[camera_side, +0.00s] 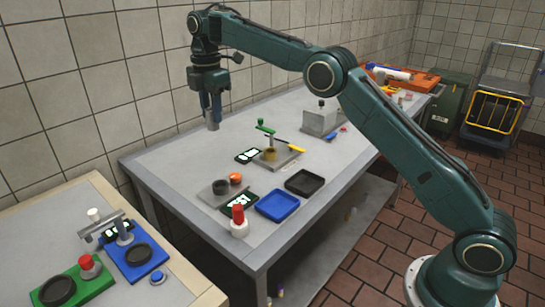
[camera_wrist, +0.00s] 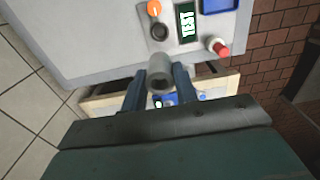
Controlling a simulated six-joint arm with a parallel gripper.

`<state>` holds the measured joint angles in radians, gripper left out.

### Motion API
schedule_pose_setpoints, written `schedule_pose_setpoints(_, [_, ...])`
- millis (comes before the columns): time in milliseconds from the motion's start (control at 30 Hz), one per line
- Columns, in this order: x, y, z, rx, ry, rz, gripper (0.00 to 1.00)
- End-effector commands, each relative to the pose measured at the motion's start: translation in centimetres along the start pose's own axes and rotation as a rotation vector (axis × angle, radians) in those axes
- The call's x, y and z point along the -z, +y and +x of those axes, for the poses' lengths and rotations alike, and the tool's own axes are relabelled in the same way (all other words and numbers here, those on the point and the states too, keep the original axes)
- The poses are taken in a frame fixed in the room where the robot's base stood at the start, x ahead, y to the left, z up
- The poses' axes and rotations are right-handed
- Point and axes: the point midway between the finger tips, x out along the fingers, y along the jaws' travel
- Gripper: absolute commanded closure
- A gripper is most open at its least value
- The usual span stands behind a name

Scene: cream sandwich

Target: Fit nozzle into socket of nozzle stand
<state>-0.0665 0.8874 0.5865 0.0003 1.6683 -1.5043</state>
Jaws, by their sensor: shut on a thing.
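My gripper (camera_side: 211,106) hangs above the far left part of the grey table, pointing down. It is shut on a grey hollow cylinder, which looks like the nozzle (camera_side: 213,126). In the wrist view the nozzle (camera_wrist: 160,70) sits between the two dark fingers of my gripper (camera_wrist: 160,88), its round opening facing the camera. A grey plate with a dark round ring (camera_side: 221,187) and an orange knob (camera_side: 235,178) lies at the table's near left. It looks like the nozzle stand and also shows in the wrist view (camera_wrist: 145,31). The nozzle is well apart from it.
A TEST display (camera_side: 238,205), a red-capped white post (camera_side: 239,222), a blue tray (camera_side: 277,218) and a black tray (camera_side: 304,195) are near the plate. A fixture with a green lever (camera_side: 266,130) stands further back. A lower bench (camera_side: 45,235) is at left.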

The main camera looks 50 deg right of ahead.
Motion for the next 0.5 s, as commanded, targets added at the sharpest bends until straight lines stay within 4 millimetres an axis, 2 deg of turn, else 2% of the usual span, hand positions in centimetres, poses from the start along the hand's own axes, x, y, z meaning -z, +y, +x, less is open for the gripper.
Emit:
schedule_pose_setpoints(267, [-0.1, -0.1, 2.4, 0.002, 0.0, 0.0, 0.96])
schedule_pose_setpoints(500, [0.0, -0.1, 6.1, 0.003, 0.0, 0.0, 0.96])
